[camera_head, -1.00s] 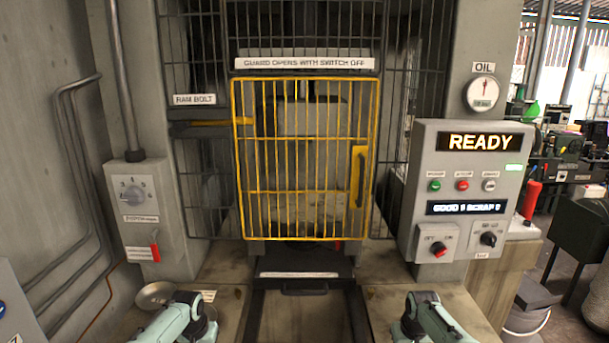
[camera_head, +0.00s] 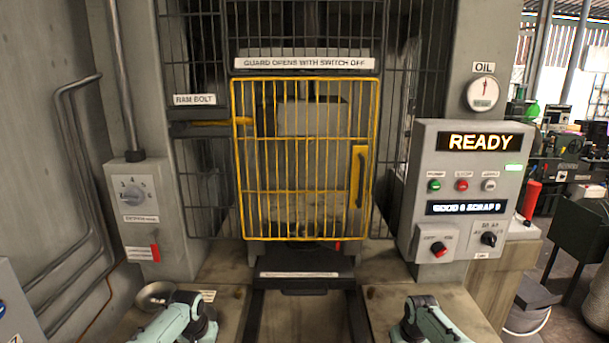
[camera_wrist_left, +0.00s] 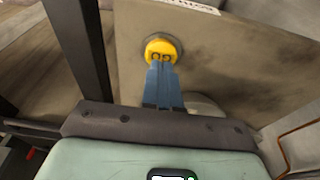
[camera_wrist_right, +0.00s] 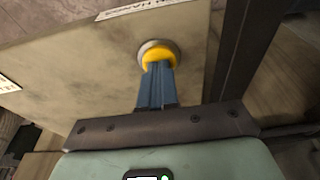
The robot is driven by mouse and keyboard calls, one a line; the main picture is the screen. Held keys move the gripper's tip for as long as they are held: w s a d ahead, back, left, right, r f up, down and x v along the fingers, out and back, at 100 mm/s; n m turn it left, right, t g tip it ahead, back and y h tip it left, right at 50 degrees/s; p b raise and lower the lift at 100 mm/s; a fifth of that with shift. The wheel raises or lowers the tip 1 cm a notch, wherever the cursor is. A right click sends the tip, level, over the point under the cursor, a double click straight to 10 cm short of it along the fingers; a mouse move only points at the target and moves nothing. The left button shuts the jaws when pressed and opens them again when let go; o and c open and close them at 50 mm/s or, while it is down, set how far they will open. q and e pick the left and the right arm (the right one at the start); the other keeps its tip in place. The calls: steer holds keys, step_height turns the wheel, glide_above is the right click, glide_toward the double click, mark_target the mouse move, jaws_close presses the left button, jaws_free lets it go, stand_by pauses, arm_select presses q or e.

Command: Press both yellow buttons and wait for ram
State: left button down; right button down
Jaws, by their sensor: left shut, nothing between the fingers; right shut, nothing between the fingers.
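In the left wrist view a yellow button (camera_wrist_left: 162,47) sits on a tan plate, and the tips of my shut left gripper (camera_wrist_left: 160,62) are at it. In the right wrist view the other yellow button (camera_wrist_right: 158,55) sits in a metal ring, and the tips of my shut right gripper (camera_wrist_right: 158,66) are over its near part. I cannot tell how far either button is pressed in. In the head view both buttons are hidden by my arms. The ram (camera_head: 312,118) shows behind the closed yellow guard (camera_head: 306,192). The display (camera_head: 479,141) reads READY.
A control box (camera_head: 466,190) with small buttons and switches stands at the right. A dial box (camera_head: 135,208) is on the left post. A round metal dish (camera_head: 153,294) lies by my left arm. A dark channel runs between the two tan plates.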

steer(key=shift+r, duration=0.7)
arm_select(q)
steer(key=shift+f, duration=0.7)
stand_by(0.6)
steer(key=shift+r, duration=0.1)
stand_by(0.4)
arm_select(e)
steer(key=shift+f, duration=0.75)
stand_by(0.4)
steer(key=shift+r, duration=0.1)
stand_by(0.3)
